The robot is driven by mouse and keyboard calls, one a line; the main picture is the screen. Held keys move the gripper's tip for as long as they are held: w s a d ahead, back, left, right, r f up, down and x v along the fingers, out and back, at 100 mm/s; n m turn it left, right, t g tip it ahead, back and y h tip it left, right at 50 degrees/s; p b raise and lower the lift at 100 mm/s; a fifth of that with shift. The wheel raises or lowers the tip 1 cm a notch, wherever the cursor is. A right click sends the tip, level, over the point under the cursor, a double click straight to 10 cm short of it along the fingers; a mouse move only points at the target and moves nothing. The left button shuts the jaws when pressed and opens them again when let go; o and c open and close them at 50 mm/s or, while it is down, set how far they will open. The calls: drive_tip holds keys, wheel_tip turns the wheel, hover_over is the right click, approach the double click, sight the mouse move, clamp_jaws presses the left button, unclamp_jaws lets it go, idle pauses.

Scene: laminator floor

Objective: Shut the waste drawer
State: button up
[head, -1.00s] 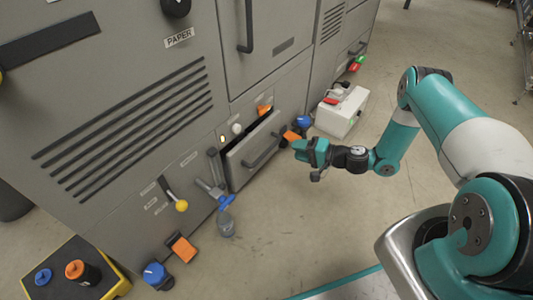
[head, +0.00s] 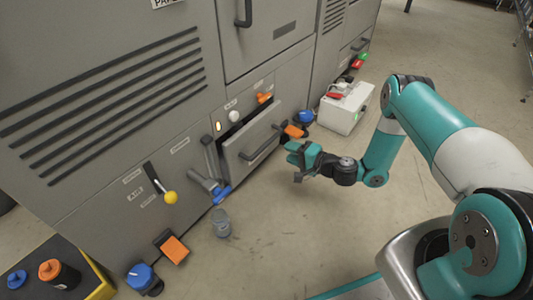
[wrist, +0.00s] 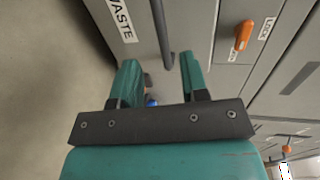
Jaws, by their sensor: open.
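The waste drawer (head: 236,152) is a grey drawer low in the machine. It stands partly open, with a dark gap behind its front panel. Its dark bar handle (head: 262,145) runs across the front. In the wrist view the drawer front (wrist: 140,42) carries a WASTE label (wrist: 121,18), and the handle (wrist: 161,35) reaches down between the two teal fingers. My gripper (head: 300,160) is in front of the drawer, right of the handle; it shows open and empty in the wrist view (wrist: 160,75). I cannot tell whether it touches the handle.
An orange latch (wrist: 243,35) sits beside a LOCK label. A yellow-knobbed lever (head: 170,197) and a blue-handled valve (head: 220,192) are left of the drawer. A white box (head: 345,108) stands on the floor behind. A grey bottle (head: 221,223) stands in front. Open floor lies right.

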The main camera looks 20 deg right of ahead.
sight(267, 142)
drive_tip(key=b+x, duration=0.6)
drive_tip(key=x, duration=0.4)
drive_tip(key=shift+w+a, duration=0.15)
